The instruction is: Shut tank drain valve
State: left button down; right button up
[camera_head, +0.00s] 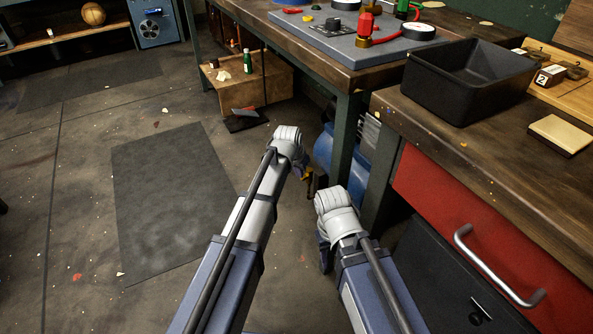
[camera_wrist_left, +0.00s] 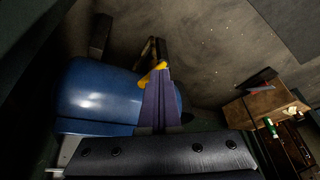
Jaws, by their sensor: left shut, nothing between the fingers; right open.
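A blue tank (camera_head: 335,156) sits low under the bench; it also shows in the left wrist view (camera_wrist_left: 95,95). A yellow lever (camera_wrist_left: 151,76), apparently the drain valve's handle, is beside the tank, with a dark brownish part behind it. A bit of the yellow lever (camera_head: 308,173) shows in the head view. My left gripper (camera_wrist_left: 161,86) is shut and empty, its fingertips at the lever; I cannot tell whether they touch. The wrist hides most of this gripper in the head view. My right gripper (camera_head: 323,256) is open, lower and to the right, largely hidden behind its own wrist.
A bench leg (camera_head: 344,150) stands close to the tank. A workbench with a red drawer (camera_head: 455,215) and a black bin (camera_head: 465,80) is at the right. A wooden crate (camera_head: 245,85) is beyond. The floor with a dark mat (camera_head: 170,190) is open at the left.

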pick_arm(q)
jog(key=s+d+f+t+b, duration=0.1)
jog(key=s+d+f+b, duration=0.1)
jog(key=s+f+b, duration=0.2)
jog(key=shift+d+f+y+b, duration=0.3)
jog(key=shift+f+b, duration=0.2)
jog(key=shift+b, duration=0.25)
jog(key=shift+s+d+f, duration=0.1)
jog(key=shift+s+f, duration=0.05)
jog(key=shift+f, duration=0.05)
jog(key=shift+b, duration=0.3)
